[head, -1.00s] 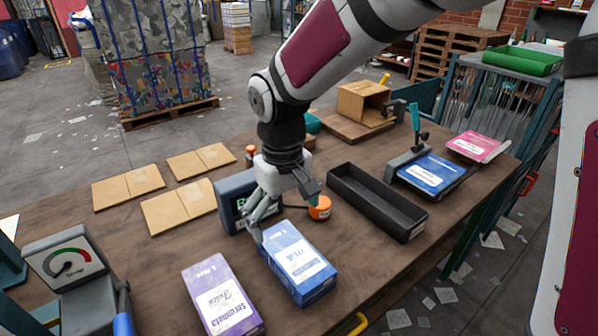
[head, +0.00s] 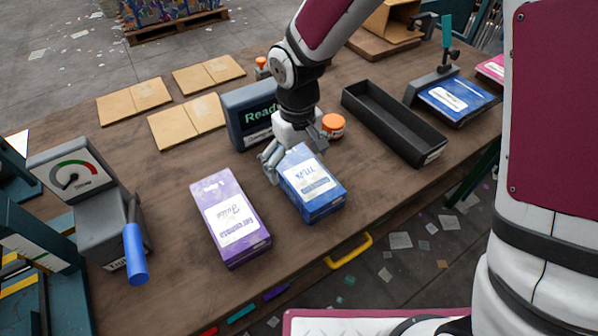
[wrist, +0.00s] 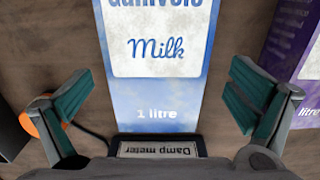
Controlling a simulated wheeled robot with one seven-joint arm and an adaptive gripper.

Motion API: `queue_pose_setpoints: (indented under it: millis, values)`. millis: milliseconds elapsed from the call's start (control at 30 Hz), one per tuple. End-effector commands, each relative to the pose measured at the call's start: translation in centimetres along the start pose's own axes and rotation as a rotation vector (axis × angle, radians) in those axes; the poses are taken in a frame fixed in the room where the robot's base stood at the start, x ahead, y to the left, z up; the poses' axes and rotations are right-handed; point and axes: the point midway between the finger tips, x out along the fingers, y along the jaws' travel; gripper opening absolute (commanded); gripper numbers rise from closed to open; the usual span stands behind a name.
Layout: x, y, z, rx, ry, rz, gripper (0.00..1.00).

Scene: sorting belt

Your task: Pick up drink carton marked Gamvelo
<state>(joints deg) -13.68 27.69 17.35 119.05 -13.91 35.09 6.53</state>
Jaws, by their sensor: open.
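The blue drink carton (head: 314,186) lies flat on the brown table with its label up. In the wrist view the carton (wrist: 152,90) reads "Milk" and "1 litre", and the brand above, cut by the frame edge, looks like Gamvelo. My gripper (head: 292,150) is at the carton's far end. In the wrist view my gripper (wrist: 162,95) is open, with one finger on each side of the carton and gaps between. A purple juice carton (head: 232,222) lies to the left; its edge shows in the wrist view (wrist: 297,50).
A black tray (head: 394,122) lies to the right. A dial gauge (head: 84,190) stands at the left. Cardboard sheets (head: 187,122) lie behind.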

Motion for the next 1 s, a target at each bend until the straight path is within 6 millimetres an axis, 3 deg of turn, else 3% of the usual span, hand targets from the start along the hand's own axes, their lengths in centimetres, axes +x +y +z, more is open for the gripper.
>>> queue_pose_setpoints:
  millis: [200,533,733,1000]
  values:
    - [3.2,0.3,0.1,0.0,-0.004,0.0,1.0]
    - [3.7,0.3,0.0,0.0,-0.001,0.0,1.0]
    - [3.7,0.3,0.0,0.0,-0.001,0.0,0.57]
    - [3.7,0.3,0.1,0.0,-0.001,0.0,0.57]
